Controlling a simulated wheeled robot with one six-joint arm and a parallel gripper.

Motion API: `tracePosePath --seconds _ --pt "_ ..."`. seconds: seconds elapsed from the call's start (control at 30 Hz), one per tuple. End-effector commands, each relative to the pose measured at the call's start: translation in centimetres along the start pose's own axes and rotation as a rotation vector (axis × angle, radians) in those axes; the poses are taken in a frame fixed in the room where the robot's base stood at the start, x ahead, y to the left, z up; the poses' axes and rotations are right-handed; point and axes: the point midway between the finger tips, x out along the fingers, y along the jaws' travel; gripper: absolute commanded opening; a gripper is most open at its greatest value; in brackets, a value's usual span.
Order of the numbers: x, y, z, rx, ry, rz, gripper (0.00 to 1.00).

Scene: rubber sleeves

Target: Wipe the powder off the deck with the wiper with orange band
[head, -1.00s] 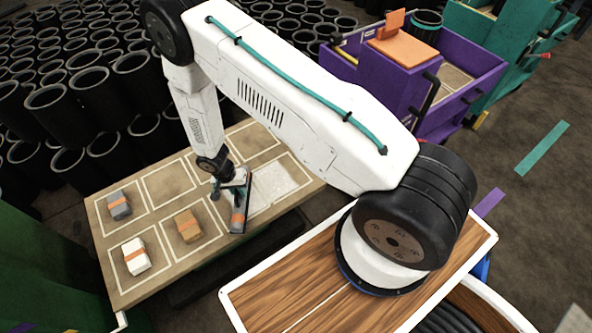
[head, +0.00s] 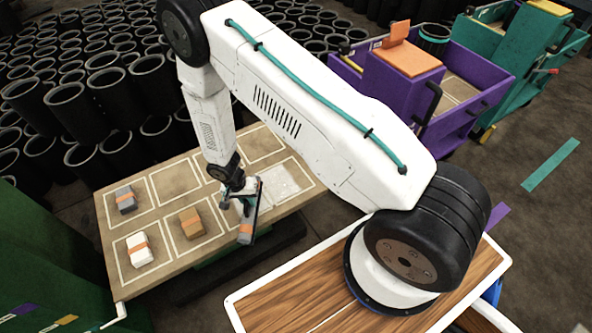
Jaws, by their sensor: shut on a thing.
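My gripper (head: 242,194) is shut on the wiper with orange band (head: 246,229). The wiper is a dark grey bar with an orange patch near its lower end, and it hangs at the deck's front edge. My gripper hides part of it, and I cannot tell whether it touches the deck. The deck (head: 160,278) is a tan board with white-outlined cells. The powder (head: 286,182) is a pale, speckled patch in a front cell, just right of my gripper.
A grey block (head: 125,199), a white block (head: 139,250) and a brown block (head: 190,224), each with an orange band, stand in cells to the left. Black tubes (head: 120,95) crowd behind the deck. A purple cart (head: 455,112) stands at the back right.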

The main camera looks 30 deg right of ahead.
Motion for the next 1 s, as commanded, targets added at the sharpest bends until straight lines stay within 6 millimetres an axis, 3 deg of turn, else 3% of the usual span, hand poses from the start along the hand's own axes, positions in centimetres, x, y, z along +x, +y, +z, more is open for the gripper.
tracePosePath --seconds 0.43,1.0 --pt "-3.8 1.0 -0.3 0.006 0.000 -0.001 0.00" --pt "-4.4 1.2 -0.5 0.011 -0.002 -0.001 0.00"
